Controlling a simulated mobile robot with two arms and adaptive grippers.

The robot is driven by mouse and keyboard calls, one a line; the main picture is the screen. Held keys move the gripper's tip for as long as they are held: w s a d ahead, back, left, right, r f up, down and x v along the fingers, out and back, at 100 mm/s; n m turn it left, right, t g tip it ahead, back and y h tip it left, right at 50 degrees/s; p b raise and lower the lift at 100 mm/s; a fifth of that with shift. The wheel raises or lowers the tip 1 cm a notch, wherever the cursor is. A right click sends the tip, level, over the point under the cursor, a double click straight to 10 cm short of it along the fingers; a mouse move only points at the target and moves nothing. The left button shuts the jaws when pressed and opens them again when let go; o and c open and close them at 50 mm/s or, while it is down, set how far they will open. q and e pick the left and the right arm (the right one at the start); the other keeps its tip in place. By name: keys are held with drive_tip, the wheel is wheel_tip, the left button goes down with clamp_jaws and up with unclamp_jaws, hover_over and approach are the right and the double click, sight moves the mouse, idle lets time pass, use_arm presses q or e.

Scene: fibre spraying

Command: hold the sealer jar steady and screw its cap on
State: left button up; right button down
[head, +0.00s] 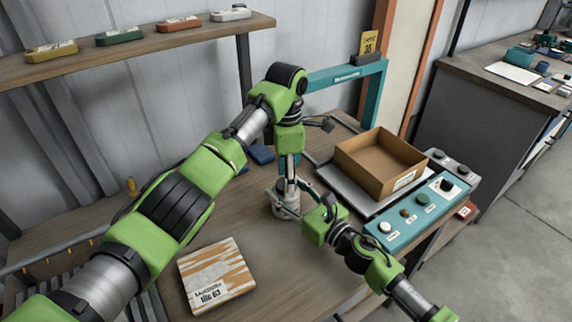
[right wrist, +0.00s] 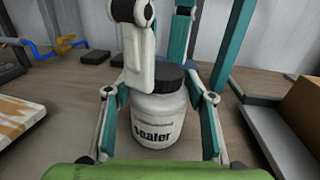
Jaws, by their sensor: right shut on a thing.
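The sealer jar (right wrist: 158,122) is white with a dark label word and stands upright on the wooden bench. In the head view the jar (head: 281,208) is partly hidden by my grippers. A black cap (right wrist: 172,78) is at the top of the jar; I cannot tell how tightly it sits. My right gripper (right wrist: 160,102) is shut on the jar, one finger on each side; it comes in from the right in the head view (head: 296,204). My left gripper (head: 290,180) points down from above. One pale finger hangs in front of the cap's left part; its grip is unclear.
A striped block (head: 215,275) lies at the bench's front left. A cardboard box (head: 381,160) on a grey tray and a teal button panel (head: 415,212) are to the right. A teal frame (head: 345,76) rises behind. A shelf (head: 130,48) holds several coloured blocks.

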use_arm(q)
drive_tip(key=shift+f, duration=0.55)
drive_tip(key=c, duration=1.2)
drive_tip(key=shift+o, duration=0.2)
drive_tip(key=shift+m, duration=1.6)
drive_tip(key=o, duration=1.2)
